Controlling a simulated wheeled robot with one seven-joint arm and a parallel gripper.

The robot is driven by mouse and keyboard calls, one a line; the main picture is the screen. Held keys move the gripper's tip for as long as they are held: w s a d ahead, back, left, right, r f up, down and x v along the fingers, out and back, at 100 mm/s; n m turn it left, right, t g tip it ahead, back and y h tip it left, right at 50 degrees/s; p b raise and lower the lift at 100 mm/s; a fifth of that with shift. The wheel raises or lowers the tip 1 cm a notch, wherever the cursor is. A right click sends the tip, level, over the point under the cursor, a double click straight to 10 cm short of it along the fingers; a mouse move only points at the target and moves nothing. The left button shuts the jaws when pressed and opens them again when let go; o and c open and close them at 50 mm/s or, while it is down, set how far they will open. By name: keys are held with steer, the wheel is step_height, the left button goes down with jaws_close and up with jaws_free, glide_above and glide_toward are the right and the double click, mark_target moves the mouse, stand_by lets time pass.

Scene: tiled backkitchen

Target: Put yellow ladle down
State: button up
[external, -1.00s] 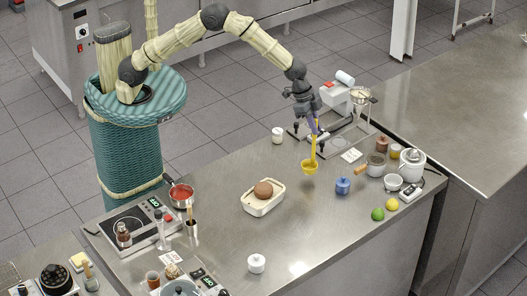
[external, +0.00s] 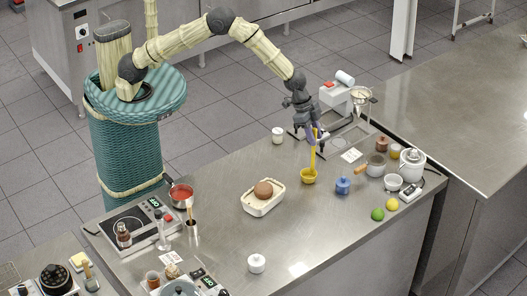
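The yellow ladle (external: 309,176) is upright, with its bowl low at the counter's surface between the white tray and the blue pot. Its handle rises to my gripper (external: 311,142). My gripper points down over the counter, and its fingers look spread apart on either side of the handle. Whether a finger still touches the handle is too small to tell. The bowl appears to rest on the steel counter (external: 225,235).
The white tray (external: 250,207) with a brown round item (external: 263,189) stands left of the ladle. A white jar (external: 278,135) stands behind. The counter in front of the ladle is clear.

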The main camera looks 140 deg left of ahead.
steer(key=shift+r, duration=0.15)
steer(key=shift+s+r, duration=0.15)
steer(key=shift+r, duration=0.3)
steer(key=b+v, duration=0.3)
steer(key=v, duration=0.8)
steer(key=shift+r, duration=0.1)
